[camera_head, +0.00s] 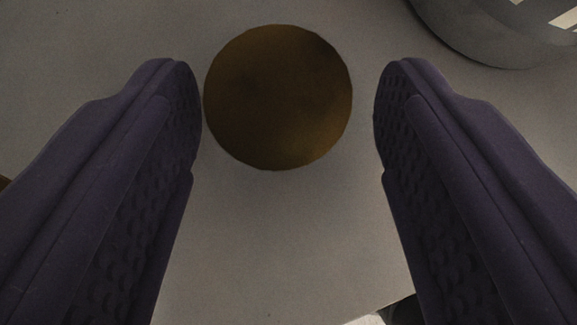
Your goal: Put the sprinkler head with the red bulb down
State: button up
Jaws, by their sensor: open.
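A round, brass-brown disc-shaped top (278,97) shows between my fingertips, above a pale grey surface. It may be the sprinkler head seen from straight above; no red bulb is visible. My gripper (288,110) is open, with one dark purple padded finger on each side of the disc. The left fingertip is very close to the disc's left edge, and I cannot tell whether they touch. A clear gap shows between the disc and the right finger. The sides and underside of the disc are hidden.
The pale grey surface (285,240) is bare around the disc. A grey, rounded metallic object (480,35) stands at the top right, partly cut off by the frame. An edge of the surface shows at the bottom right, with something dark and white beyond it.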

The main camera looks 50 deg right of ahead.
jog(key=shift+r, duration=0.35)
jog(key=p+v, duration=0.3)
jog(key=v, duration=0.8)
jog(key=shift+s+a+r, duration=0.15)
jog(key=shift+s+r, duration=0.05)
jog(key=shift+s, duration=0.1)
